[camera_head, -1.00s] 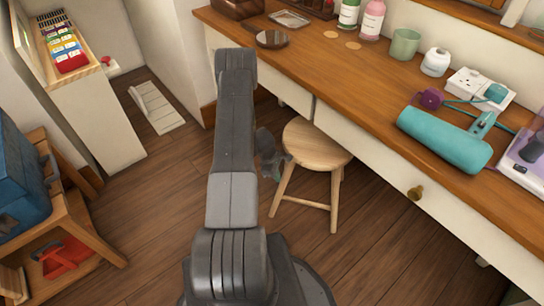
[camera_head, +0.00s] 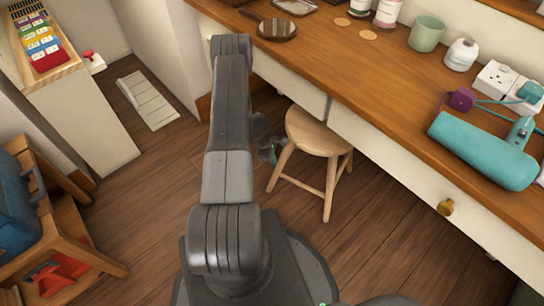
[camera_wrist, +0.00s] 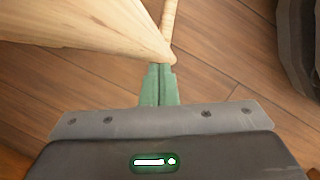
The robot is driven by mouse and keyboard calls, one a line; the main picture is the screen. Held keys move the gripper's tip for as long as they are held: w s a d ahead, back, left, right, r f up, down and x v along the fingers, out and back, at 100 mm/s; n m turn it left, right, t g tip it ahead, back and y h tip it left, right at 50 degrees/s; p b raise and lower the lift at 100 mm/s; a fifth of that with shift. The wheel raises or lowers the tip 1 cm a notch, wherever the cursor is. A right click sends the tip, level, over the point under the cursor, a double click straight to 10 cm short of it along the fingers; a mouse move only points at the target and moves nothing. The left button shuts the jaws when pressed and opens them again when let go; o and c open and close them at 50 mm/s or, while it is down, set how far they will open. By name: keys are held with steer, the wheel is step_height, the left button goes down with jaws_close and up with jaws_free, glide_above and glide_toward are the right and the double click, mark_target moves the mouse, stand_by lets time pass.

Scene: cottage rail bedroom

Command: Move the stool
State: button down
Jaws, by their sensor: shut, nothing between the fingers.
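The stool (camera_head: 318,132) is light wood with a round seat and splayed legs. It stands upright on the floor, with the back of its seat under the front edge of the dressing table. My gripper (camera_head: 274,152) is low at the stool's left side, partly hidden behind my own arm. In the wrist view, the green fingers of my gripper (camera_wrist: 160,75) are shut together with nothing between them.
The dressing table (camera_head: 330,62) runs along the right, with a teal cylinder (camera_head: 484,150), a green cup (camera_head: 426,34) and a white socket block on it. A wooden rack (camera_head: 75,235) with a blue case stands at left. Dark floor (camera_head: 150,210) lies open between.

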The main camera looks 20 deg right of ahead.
mark_target(277, 167)
steer(key=x, duration=0.3)
steer(key=b+x, duration=0.1)
steer(key=x, duration=0.2)
steer(key=shift+s, duration=0.25)
steer(key=shift+s+d+r, duration=0.1)
steer(key=shift+s+d, duration=0.25)
steer(key=shift+d, duration=0.2)
steer(key=shift+s+d+r, duration=0.1)
steer(key=shift+s+d, duration=0.25)
steer(key=shift+d, duration=0.2)
steer(key=shift+s+d+r, duration=0.1)
steer(key=shift+s+d, duration=0.25)
steer(key=shift+d, duration=0.25)
